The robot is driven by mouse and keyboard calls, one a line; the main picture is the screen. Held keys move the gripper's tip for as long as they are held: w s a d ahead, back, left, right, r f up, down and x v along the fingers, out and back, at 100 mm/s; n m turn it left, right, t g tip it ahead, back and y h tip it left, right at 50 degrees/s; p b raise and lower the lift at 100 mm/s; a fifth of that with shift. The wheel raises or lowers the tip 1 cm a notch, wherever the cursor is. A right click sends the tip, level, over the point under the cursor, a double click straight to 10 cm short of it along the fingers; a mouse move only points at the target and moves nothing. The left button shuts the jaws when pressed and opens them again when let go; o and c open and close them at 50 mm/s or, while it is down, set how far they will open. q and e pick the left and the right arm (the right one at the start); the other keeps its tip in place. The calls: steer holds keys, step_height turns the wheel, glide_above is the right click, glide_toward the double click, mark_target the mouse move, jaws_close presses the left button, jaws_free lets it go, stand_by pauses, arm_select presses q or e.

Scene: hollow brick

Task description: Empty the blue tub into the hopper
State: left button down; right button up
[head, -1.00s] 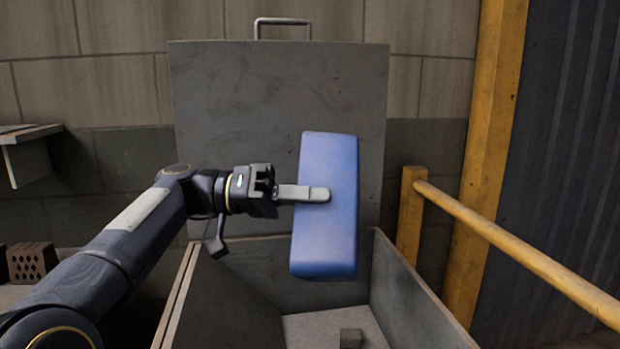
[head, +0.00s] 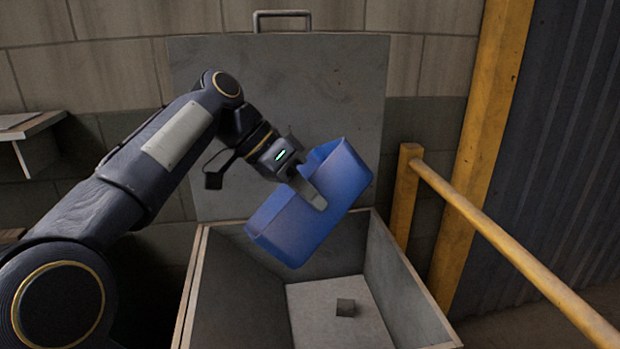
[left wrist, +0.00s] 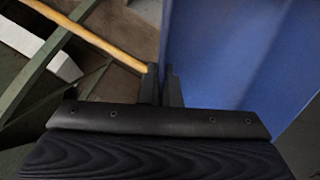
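The blue tub (head: 325,200) hangs tilted over the open grey hopper (head: 235,290) in the head view. My left gripper (head: 308,188) is shut on the tub's wall, with a finger lying along its outside. In the left wrist view the tub's blue wall (left wrist: 225,55) fills the right side, beside the closed fingers (left wrist: 162,85). The inside of the tub is mostly hidden. My right gripper is not in view.
The hopper's raised lid (head: 275,100) with a metal handle stands behind the tub. A yellow rail (head: 510,250) and yellow post (head: 480,150) are close on the right. A small shelf (head: 30,130) sticks out at the left wall.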

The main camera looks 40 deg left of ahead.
arm_select(q)
steer(key=g+y+p, duration=0.1)
steer(key=y+p, duration=0.1)
steer(key=p, duration=0.1)
steer(key=r+g+y+p, duration=0.1)
steer(key=y+p, duration=0.1)
steer(key=p, duration=0.1)
steer(key=g+y+p, duration=0.2)
steer(key=p, duration=0.1)
steer(key=shift+r+y+p, duration=0.3)
steer(key=shift+r, duration=0.1)
steer(key=shift+f+g+y+p, duration=0.1)
steer(key=shift+g+y+p, duration=0.2)
steer(key=shift+y+p, duration=0.2)
steer(key=shift+f, duration=0.1)
